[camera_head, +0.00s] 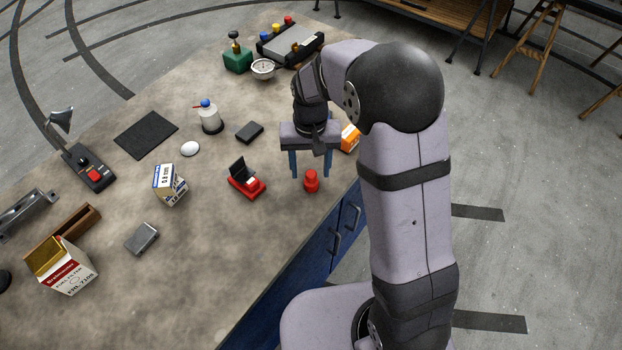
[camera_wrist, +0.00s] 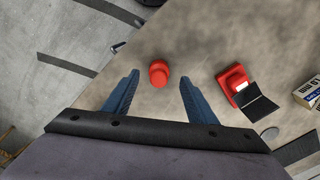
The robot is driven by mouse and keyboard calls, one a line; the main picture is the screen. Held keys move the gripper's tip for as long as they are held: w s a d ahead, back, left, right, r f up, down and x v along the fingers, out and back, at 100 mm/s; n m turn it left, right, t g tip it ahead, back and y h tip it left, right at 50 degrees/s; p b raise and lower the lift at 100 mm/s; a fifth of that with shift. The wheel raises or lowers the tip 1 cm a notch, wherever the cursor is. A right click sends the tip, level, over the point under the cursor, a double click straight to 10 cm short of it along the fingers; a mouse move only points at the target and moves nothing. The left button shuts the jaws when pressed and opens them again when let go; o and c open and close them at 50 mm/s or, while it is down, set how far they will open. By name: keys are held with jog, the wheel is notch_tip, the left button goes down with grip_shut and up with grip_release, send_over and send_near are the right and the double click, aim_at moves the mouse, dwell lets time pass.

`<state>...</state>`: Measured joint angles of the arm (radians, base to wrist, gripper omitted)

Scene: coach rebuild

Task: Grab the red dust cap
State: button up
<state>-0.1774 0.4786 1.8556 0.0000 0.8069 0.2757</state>
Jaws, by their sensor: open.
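The red dust cap (camera_head: 311,181) stands on the bench top near its right edge. It is a small red piece with a narrower top. My gripper (camera_head: 311,175) is above the bench, with its two blue fingers pointing down and spread apart. In the wrist view the red dust cap (camera_wrist: 159,73) shows just beyond the fingertips, between the lines of the two fingers. My gripper (camera_wrist: 160,78) is open and empty in that view. I cannot tell the exact height of the fingertips above the bench.
A red box with a black raised lid (camera_head: 244,180) is left of the cap; it also shows in the wrist view (camera_wrist: 233,84). An orange box (camera_head: 350,138) stands behind my gripper. A dark block (camera_head: 249,131) lies farther left. The bench around the cap is clear.

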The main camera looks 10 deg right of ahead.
aim_at(311, 173)
jog(key=shift+d+f+p, duration=0.1)
jog(key=shift+f+p, duration=1.2)
jog(key=shift+f, duration=1.3)
jog(key=shift+c, duration=0.7)
jog(key=shift+w, duration=0.1)
jog(key=c, duration=1)
